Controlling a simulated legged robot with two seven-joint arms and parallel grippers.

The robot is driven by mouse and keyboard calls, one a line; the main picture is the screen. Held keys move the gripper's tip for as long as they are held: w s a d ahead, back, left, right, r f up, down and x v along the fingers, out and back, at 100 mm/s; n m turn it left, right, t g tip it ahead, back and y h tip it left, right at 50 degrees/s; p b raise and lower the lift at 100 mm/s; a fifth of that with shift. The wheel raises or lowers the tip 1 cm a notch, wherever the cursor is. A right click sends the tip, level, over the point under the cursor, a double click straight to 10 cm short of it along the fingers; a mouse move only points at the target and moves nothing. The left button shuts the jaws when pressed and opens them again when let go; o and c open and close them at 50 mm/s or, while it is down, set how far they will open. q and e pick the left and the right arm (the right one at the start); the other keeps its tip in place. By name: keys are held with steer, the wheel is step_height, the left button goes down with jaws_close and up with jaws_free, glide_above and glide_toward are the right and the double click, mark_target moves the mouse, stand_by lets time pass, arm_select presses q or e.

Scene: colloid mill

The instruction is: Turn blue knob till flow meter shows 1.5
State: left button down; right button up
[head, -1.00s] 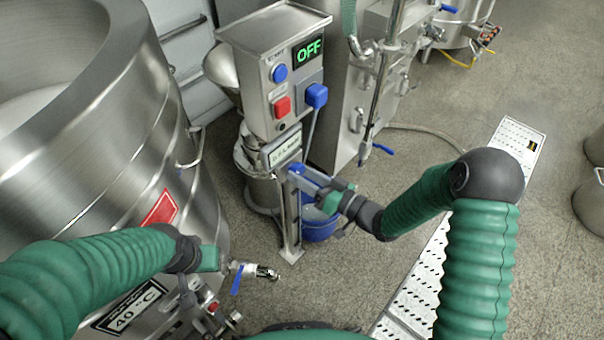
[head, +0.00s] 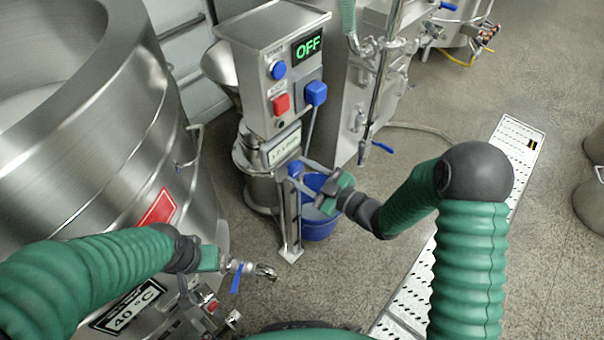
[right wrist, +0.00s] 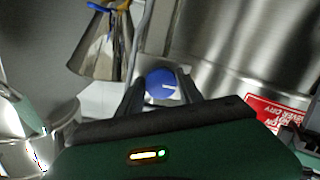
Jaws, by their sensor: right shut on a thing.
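The blue knob (head: 295,168) sits at the top of a metal post, under the small flow meter display (head: 284,147). The display's digits are too small to read surely. My right gripper (head: 302,171) reaches the knob from the right and is shut on it. In the right wrist view, the knob (right wrist: 161,83), with a white mark on its face, lies between the two dark fingers. My left gripper (head: 215,259) hangs in front of the large steel tank, and its fingers are not clear.
A control box (head: 270,65) above shows OFF, with a blue button (head: 278,70), a red button (head: 281,103) and a blue plug (head: 315,93). A blue bucket (head: 318,226) stands behind the post. A valve with a blue handle (head: 236,279) is close to my left gripper.

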steer(key=shift+f+n+h+b, duration=0.15)
steer(key=shift+n+b, duration=0.15)
steer(key=shift+n, duration=0.4)
steer(key=shift+f+n+h+b, duration=0.15)
steer(key=shift+n+b, duration=0.1)
steer(key=shift+n, duration=0.45)
steer(key=shift+r, duration=0.1)
steer(key=o, duration=1.3)
steer(key=shift+o, duration=0.2)
steer(key=shift+r, duration=0.1)
steer(key=shift+s+d+r, duration=0.1)
steer(key=shift+d, duration=0.05)
steer(key=f+p+v, duration=0.1)
steer(key=p+v, duration=0.3)
steer(key=v, duration=1.2)
steer(key=shift+s+d, duration=0.2)
steer(key=shift+d, duration=0.05)
